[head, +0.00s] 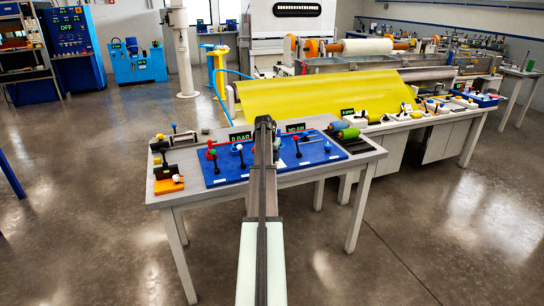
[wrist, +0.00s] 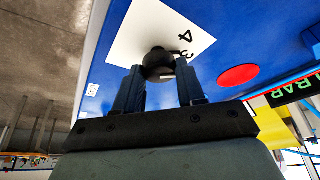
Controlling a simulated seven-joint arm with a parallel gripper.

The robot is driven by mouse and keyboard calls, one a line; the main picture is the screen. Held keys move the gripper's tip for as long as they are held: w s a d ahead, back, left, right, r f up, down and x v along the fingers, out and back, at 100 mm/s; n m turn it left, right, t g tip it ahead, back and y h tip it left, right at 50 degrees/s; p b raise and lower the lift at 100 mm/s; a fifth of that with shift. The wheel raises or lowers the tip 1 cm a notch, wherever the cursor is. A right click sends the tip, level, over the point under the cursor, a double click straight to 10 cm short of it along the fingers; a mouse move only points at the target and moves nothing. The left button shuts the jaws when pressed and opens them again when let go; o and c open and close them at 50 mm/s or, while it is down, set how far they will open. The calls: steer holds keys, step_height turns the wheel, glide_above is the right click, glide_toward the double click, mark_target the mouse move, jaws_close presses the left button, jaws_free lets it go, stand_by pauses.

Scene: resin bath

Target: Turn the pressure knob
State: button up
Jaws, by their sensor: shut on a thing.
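The black pressure knob (wrist: 157,54) sits on a white dial plate (wrist: 132,36) with the numbers 3 and 4 showing. My gripper (wrist: 162,76) is shut on the knob, with one finger on each side of it. The blue panel (head: 212,176) lies on the grey table, and a display (head: 240,137) at its back reads 0 BAR. That display also shows at the right of the wrist view (wrist: 295,88). In the head view my arm covers the knob and the fingertips.
A red disc (wrist: 239,75) lies on the panel beside the gripper. Small levers with red and white balls stand on the panel, and a second display (head: 295,128) is behind. An orange block (head: 168,185) is at the left, and green and blue rolls (head: 347,133) are at the right.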

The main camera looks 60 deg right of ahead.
steer(key=n+t, duration=0.1)
steer(key=n, duration=0.2)
steer(key=n+t, duration=0.1)
steer(key=n, duration=0.2)
steer(key=shift+s, duration=0.15)
steer(key=shift+y, duration=0.3)
steer(key=o, duration=1.1)
steer(key=shift+c, duration=0.2)
steer(key=v, duration=1.3)
steer(key=shift+s+r, duration=0.25)
steer(key=shift+r, duration=0.1)
